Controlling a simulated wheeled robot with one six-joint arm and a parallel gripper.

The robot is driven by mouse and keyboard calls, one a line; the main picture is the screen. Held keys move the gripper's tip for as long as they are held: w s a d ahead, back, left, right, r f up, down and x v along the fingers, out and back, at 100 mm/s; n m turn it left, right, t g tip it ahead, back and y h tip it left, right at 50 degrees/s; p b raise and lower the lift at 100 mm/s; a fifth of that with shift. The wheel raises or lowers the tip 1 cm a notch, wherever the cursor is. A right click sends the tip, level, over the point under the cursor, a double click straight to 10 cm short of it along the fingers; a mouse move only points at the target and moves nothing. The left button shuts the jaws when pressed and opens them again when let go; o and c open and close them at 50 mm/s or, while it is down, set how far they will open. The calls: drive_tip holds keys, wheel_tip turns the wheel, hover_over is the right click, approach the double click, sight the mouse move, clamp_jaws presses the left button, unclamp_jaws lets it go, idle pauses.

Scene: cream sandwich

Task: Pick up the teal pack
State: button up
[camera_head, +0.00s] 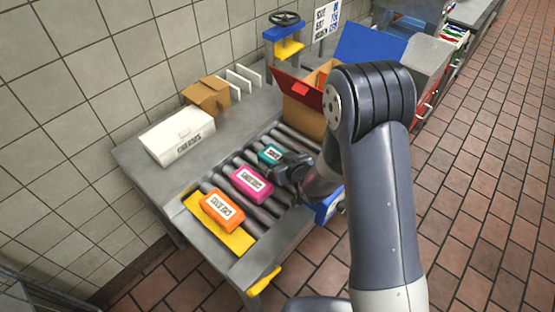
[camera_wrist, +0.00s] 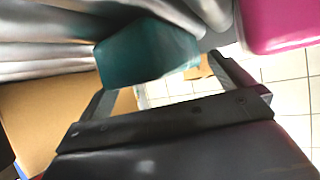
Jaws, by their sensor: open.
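The teal pack (camera_head: 270,154) lies on the grey rollers in the head view, at the far end of a row of packs. It has a white label, and its right part is hidden by my gripper. In the wrist view the teal pack (camera_wrist: 148,52) is close, ahead of the open fingers. My gripper (camera_head: 287,166) is right at the pack's near right side. In the wrist view my gripper (camera_wrist: 165,92) has its two dark fingers spread apart, with nothing held. I cannot tell whether a finger touches the pack.
A pink pack (camera_head: 252,183) sits close beside the teal one, and an orange pack (camera_head: 222,207) lies nearer on the yellow end plate. An open cardboard box with red flaps (camera_head: 300,112) stands behind. A white box (camera_head: 177,136) is on the left of the table.

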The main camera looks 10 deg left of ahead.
drive_tip(key=shift+c, duration=0.6)
drive_tip(key=c, duration=1.2)
drive_tip(key=shift+c, duration=0.2)
